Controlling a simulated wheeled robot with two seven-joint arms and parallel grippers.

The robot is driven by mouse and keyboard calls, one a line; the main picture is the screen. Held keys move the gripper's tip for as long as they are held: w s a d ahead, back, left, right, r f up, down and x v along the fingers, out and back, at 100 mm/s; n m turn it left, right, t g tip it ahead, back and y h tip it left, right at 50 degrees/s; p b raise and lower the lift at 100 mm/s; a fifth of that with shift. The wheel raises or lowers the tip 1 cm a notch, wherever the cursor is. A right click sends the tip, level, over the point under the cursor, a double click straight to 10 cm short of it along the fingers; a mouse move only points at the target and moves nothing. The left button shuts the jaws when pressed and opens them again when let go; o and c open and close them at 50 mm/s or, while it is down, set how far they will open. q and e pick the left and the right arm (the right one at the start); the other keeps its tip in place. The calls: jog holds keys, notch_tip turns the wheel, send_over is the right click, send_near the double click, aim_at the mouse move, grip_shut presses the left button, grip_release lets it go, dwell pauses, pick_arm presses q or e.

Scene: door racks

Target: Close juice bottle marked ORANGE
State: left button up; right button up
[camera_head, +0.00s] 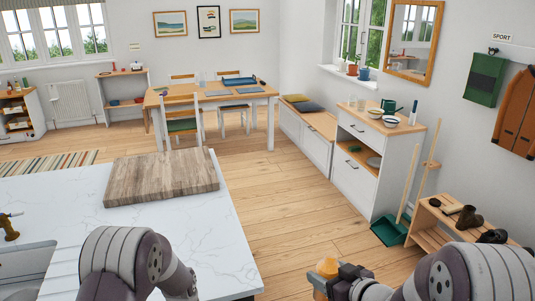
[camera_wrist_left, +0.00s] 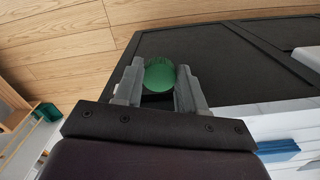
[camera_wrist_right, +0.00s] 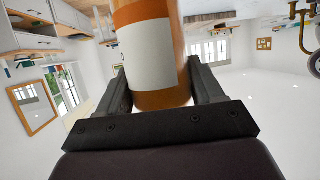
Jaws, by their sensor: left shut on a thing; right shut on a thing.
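An orange bottle (camera_wrist_right: 150,45) with a blank-looking white label (camera_wrist_right: 148,55) fills the middle of the right wrist view. My right gripper (camera_wrist_right: 160,88) is shut on it, one finger on each side. In the head view the bottle (camera_head: 325,270) shows at the bottom, at the tip of my right gripper (camera_head: 340,278). Its lettering and mouth cannot be made out. A round green cap (camera_wrist_left: 160,75) sits between the fingers of my left gripper (camera_wrist_left: 158,88) in the left wrist view, and the gripper is shut on it. In the head view the left fingers are hidden.
A white marble counter (camera_head: 190,235) with a wooden board (camera_head: 162,177) lies at the left. A shoe bench (camera_head: 440,220) and a green dustpan (camera_head: 388,231) stand at the right. Wooden floor (camera_head: 300,225) is clear between them. A dining table (camera_head: 215,99) is farther back.

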pick_arm(q)
jog(key=shift+s+d+r, duration=0.2)
jog(key=shift+s, duration=0.05)
jog(key=shift+w+a+f, duration=0.1)
jog(key=shift+w, duration=0.15)
jog(key=shift+s, duration=0.2)
pick_arm(e)
jog(key=s+d+f+m+t+h, duration=0.1)
jog(key=d+f+m+h, duration=0.1)
jog(key=f, duration=0.4)
jog(key=s+d+f+m+h, duration=0.1)
jog(key=d+f+m+h, duration=0.2)
jog(key=f, duration=0.3)
jog(key=shift+s+f+m+t+h, duration=0.2)
jog(key=shift+m+t+h, duration=0.2)
jog(key=shift+h, duration=0.3)
pick_arm(q)
jog(key=shift+w, duration=0.1)
pick_arm(e)
jog(key=shift+w, duration=0.15)
jog(key=s+a+f+n+g+y, duration=0.1)
jog(key=s+a+f+n+y, duration=0.1)
jog(key=a+n+y, duration=0.2)
jog(key=s+a+f+n+g+y, duration=0.2)
jog(key=s+a+n+y, duration=0.1)
jog(key=a, duration=0.7)
jog(key=shift+s+a+f+n+y, duration=0.35)
jog(key=shift+n+y, duration=0.15)
jog(key=shift+y, duration=0.4)
